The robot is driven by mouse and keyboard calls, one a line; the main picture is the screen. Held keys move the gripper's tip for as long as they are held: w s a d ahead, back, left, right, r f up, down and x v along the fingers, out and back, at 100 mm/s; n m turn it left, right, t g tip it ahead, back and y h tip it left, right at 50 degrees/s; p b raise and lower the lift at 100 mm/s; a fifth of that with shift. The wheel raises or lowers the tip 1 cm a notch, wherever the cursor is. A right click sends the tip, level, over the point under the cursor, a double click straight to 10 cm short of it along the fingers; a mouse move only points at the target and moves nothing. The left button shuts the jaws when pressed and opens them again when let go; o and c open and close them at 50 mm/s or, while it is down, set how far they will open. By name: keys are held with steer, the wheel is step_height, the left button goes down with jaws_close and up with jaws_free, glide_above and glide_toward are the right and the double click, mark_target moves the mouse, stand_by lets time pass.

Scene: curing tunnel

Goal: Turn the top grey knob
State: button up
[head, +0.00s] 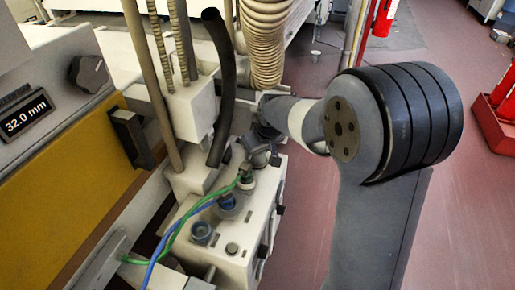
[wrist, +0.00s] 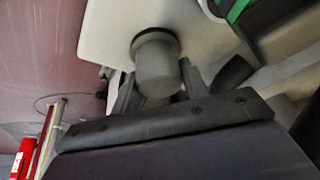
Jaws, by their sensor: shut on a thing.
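In the wrist view, a grey cylindrical knob (wrist: 157,68) with a dark ring at its base stands out from a cream panel (wrist: 110,35). My gripper (wrist: 158,88) has one finger on each side of the knob and is shut on it. In the head view, my gripper (head: 264,150) is at the far upper end of the cream box (head: 240,240), and the held knob cannot be made out there. Small dark knobs (head: 279,210) show lower on the box's right side.
Green and blue cables (head: 175,232) run over the box top beside blue connectors (head: 201,233). A black hose (head: 222,90) and a ribbed hose (head: 265,45) hang close to my gripper. A display (head: 25,113) reads 32.0 mm.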

steer(key=m+h, duration=0.1)
steer(key=m, duration=0.3)
steer(key=shift+t+h, duration=0.3)
steer(key=shift+h, duration=0.1)
steer(key=shift+m+h+b, duration=0.7)
steer(key=shift+m, duration=1.4)
steer(key=o, duration=1)
steer(key=shift+c, duration=0.2)
steer(key=shift+r, duration=0.1)
steer(key=v, duration=1)
steer(key=shift+r+p, duration=0.35)
steer(key=shift+p, duration=0.1)
steer(key=shift+s, duration=0.1)
